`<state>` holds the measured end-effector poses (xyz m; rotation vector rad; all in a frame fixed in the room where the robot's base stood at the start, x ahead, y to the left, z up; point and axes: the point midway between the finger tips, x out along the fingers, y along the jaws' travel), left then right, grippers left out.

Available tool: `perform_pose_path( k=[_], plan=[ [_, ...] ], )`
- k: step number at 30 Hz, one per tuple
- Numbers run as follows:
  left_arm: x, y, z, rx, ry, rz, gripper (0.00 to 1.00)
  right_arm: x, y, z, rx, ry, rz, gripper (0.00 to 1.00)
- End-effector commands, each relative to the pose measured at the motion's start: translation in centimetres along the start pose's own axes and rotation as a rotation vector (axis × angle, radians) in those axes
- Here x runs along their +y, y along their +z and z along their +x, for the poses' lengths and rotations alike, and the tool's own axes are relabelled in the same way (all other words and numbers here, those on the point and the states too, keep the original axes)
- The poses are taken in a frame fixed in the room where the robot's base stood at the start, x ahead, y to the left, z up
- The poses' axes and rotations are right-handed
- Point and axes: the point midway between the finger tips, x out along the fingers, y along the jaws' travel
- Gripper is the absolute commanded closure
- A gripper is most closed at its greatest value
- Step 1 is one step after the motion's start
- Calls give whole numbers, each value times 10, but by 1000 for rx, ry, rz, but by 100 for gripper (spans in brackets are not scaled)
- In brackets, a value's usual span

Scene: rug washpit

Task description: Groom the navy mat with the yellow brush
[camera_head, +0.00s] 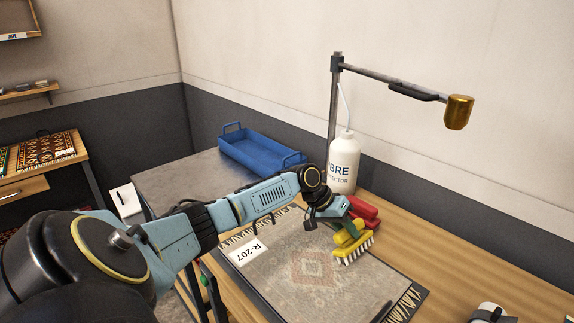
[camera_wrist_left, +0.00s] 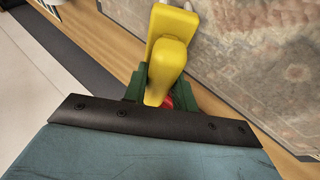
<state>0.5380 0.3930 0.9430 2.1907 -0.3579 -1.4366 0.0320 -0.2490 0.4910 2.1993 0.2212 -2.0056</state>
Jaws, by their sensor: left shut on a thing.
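The yellow brush (camera_head: 352,246) has white bristles facing down, over the far right edge of the mat. I cannot tell whether the bristles touch. My left gripper (camera_head: 343,226) is shut on its yellow handle, which shows between green fingers in the left wrist view (camera_wrist_left: 165,55). The mat (camera_head: 285,283) lies flat on the wooden table. It looks grey-beige and dull rather than navy, with a faint reddish medallion, a dark edge and fringed ends. A white R-207 tag lies on its left part. My left arm hides part of its far side. My right gripper is not in view.
A red object (camera_head: 368,213) lies just behind the yellow brush. A white bottle (camera_head: 344,165) and a lamp-like stand (camera_head: 334,110) with a brass head are behind. A blue tray (camera_head: 258,155) sits back left. A white-and-black object (camera_head: 490,312) is at the lower right.

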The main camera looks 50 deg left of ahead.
Motion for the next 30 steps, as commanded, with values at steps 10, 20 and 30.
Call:
perform_pose_path(
  k=[10,20,30],
  plan=[
    [33,8,18,-4,3,5,98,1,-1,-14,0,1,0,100],
    [61,16,34,-4,4,4,98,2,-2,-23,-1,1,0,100],
    [89,25,50,-3,3,5,98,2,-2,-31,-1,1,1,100]
  ],
)
